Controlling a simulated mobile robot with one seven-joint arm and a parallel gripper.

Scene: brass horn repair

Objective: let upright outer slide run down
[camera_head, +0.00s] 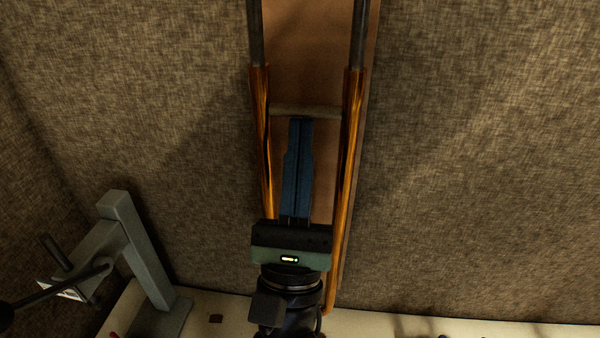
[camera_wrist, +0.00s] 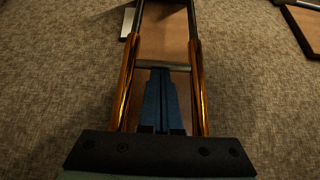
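The outer slide (camera_head: 353,130) stands upright against a brown board, its two brass tubes joined by a grey-brown crossbar (camera_head: 305,110). Grey inner tubes (camera_head: 359,35) run up out of its top ends. In the wrist view the brass tubes (camera_wrist: 198,90) flank my fingers, and the crossbar (camera_wrist: 162,66) lies just beyond the tips. My gripper (camera_head: 301,122) points up between the tubes, its blue fingers together with only a thin seam. The tips are just below the crossbar in the picture; I cannot tell whether they touch it. My gripper body hides the slide's lower middle.
The brown board (camera_head: 305,60) leans or hangs on a fabric-covered wall (camera_head: 470,150). A grey metal stand (camera_head: 140,250) with a dark lever is at lower left. A pale bench top (camera_head: 400,323) runs along the bottom.

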